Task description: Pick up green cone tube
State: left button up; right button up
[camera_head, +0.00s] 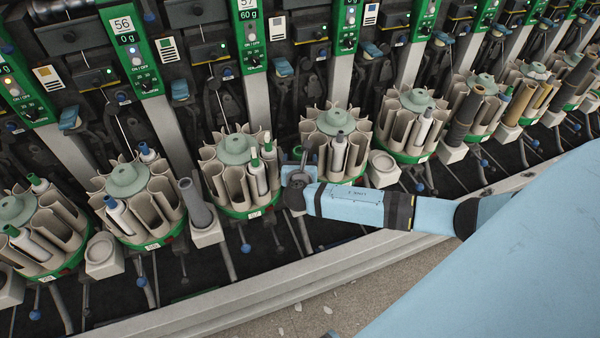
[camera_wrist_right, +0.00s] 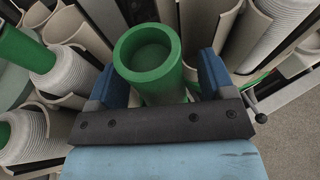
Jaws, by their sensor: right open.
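A green cone tube (camera_wrist_right: 148,60) stands with its open round end facing the camera in the right wrist view. It sits between the two blue fingers of my right gripper (camera_wrist_right: 160,82), which are open on either side of it. Whether either finger touches it is not clear. In the head view my right gripper (camera_head: 298,170) is at the right side of a round magazine (camera_head: 238,150) with green-tipped tubes (camera_head: 267,148). My left gripper is not in view.
Another green-ended tube wound with white yarn (camera_wrist_right: 70,72) lies close left of my right gripper. More round magazines, such as one with a green base (camera_head: 127,180), stand in a row. A pale rail (camera_head: 270,270) runs along the machine's front, with open floor beyond.

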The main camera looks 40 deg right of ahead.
jog(key=c, duration=1)
